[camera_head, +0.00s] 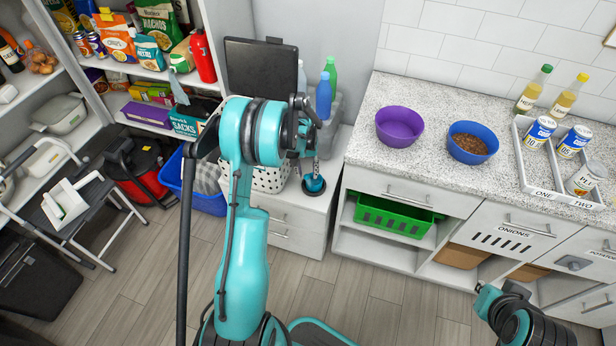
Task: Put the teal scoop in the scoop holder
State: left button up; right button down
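A small teal piece that looks like the scoop (315,182) shows just below my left gripper (309,163). It is at a dark round base, probably the scoop holder (314,192), at the front of the white cabinet top. I cannot tell whether the scoop is inside the holder or just above it. My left gripper points down over them. Its fingers are small and partly hidden by my teal arm, so its grip is unclear. My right arm shows at the bottom right, but its fingertips are not visible.
Blue (323,98) and green (330,74) bottles stand behind the gripper. A white perforated basket (268,178) is close on the left. The counter on the right holds a purple bowl (399,126), a blue bowl of kibble (472,142) and a tray (540,183) with cans.

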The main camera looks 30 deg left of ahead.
pick_arm(q)
notch_tip(320, 180, up, 6)
jog(key=shift+s+a+f+p, duration=0.1)
jog(key=shift+a+f+p, duration=0.1)
jog(key=shift+p, duration=0.45)
jog(key=s+d+r+m+t+y, duration=0.1)
jog(key=s+d+r+t, duration=0.1)
jog(key=s+d+r, duration=0.35)
jog(key=s+d+r+m+t, duration=0.1)
jog(key=s+d+r, duration=0.2)
jog(key=d+r, duration=0.55)
jog(key=s+d+r+m+t, duration=0.1)
jog(key=s+d+t, duration=0.1)
jog(key=s, duration=0.4)
jog(key=s+d+r+m+t, duration=0.1)
jog(key=s+d+r+t, duration=0.1)
jog(key=s+d, duration=0.2)
jog(key=shift+s+d+r+m, duration=0.3)
jog(key=shift+s+m, duration=0.1)
jog(key=shift+s, duration=0.95)
